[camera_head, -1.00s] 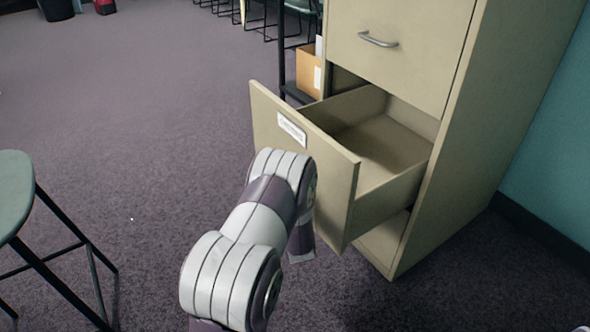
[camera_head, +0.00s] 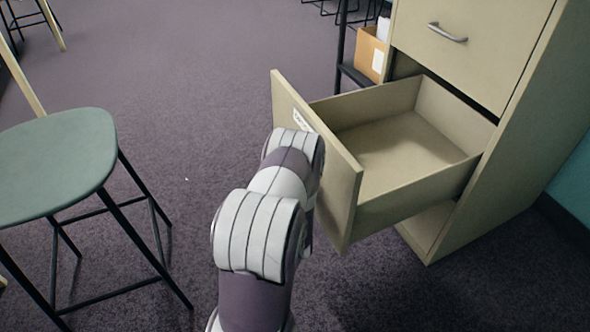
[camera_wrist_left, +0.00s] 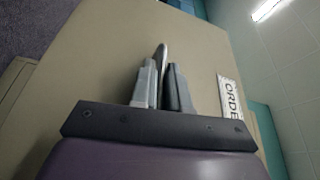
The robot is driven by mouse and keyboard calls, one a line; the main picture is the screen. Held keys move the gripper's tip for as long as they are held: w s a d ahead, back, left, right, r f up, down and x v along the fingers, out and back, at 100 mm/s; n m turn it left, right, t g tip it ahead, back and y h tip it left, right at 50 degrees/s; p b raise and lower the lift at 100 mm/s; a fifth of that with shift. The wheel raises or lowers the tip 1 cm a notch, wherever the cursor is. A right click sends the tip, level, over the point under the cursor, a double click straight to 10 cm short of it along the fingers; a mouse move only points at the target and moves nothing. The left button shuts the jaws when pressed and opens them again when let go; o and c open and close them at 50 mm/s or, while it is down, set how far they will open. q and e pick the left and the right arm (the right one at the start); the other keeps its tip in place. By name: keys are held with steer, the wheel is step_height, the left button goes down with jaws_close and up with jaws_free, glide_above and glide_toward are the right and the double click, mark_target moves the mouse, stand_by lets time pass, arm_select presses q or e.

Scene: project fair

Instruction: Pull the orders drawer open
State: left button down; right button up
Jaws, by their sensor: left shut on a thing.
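The orders drawer (camera_head: 400,150) of the beige filing cabinet is pulled well out, and its bare, empty inside shows. Its front panel (camera_head: 345,190) carries a white label (camera_head: 301,121), partly hidden by my left arm. In the left wrist view the label (camera_wrist_left: 231,97) reads "ORDE" before it is cut off. There my left gripper (camera_wrist_left: 163,72) is shut on the drawer's metal handle (camera_wrist_left: 162,54), with the panel just behind it. In the head view my arm hides the handle and the gripper. My right gripper is not in view.
A green-topped stool (camera_head: 55,160) with black legs stands at the left. The closed upper drawer has a handle (camera_head: 447,33). A cardboard box (camera_head: 371,54) sits on a dark rack behind the cabinet. Carpet between stool and drawer is clear.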

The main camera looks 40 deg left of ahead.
arm_select(q)
steer(key=shift+f, duration=0.1)
steer(key=c, duration=1.2)
jaws_free()
steer(key=shift+s+d, duration=0.1)
steer(key=p+v, duration=0.4)
steer(key=v, duration=0.8)
steer(key=shift+s+d, duration=0.15)
